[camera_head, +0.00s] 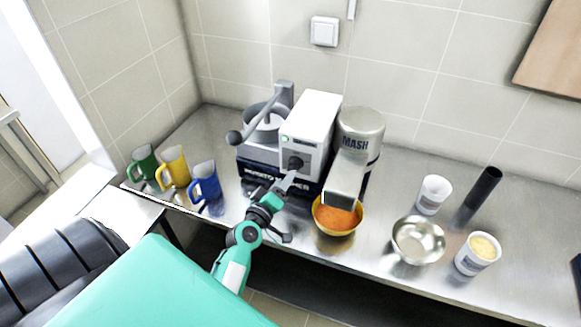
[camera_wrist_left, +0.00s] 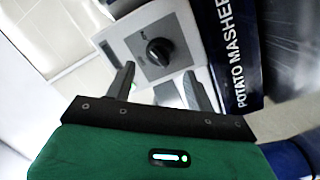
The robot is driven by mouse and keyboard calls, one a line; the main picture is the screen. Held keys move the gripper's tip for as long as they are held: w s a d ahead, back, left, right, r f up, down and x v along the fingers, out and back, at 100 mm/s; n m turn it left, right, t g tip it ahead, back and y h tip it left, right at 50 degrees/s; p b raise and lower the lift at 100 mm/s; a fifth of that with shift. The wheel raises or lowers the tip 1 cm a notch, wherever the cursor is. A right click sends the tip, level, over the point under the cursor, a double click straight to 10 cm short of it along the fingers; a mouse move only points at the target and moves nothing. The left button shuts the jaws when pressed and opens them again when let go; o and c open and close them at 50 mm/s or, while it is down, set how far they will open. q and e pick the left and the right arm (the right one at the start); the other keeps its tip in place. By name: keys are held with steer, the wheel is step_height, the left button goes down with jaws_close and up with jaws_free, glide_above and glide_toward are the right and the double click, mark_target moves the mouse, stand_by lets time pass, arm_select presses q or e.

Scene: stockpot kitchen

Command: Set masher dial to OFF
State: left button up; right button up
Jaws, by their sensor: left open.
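The potato masher has a white housing (camera_head: 312,120) on a dark blue base, with a lever arm and grey hopper at its left. Its black round dial (camera_head: 295,163) is on the front face of the housing. My left gripper (camera_head: 287,182) is just in front of the dial, open and empty. In the left wrist view the gripper's fingers (camera_wrist_left: 158,82) are spread, with the dial beyond their tips. My right gripper is out of view.
Green (camera_head: 143,162), yellow (camera_head: 173,167) and blue (camera_head: 204,182) mugs stand at the left. An orange-filled bowl (camera_head: 320,222) sits under the masher's spout. A metal bowl (camera_head: 418,240), white cups and a black cylinder (camera_head: 484,188) stand at the right.

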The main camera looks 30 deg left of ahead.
mark_target(294, 166)
arm_select(q)
steer(key=shift+w+a+p, duration=0.2)
steer(key=shift+w+p, duration=0.1)
steer(key=shift+w, duration=1.05)
steer(key=shift+w+a+p, duration=0.2)
steer(key=shift+w+p, duration=0.1)
steer(key=shift+w, duration=1.05)
steer(key=c, duration=0.9)
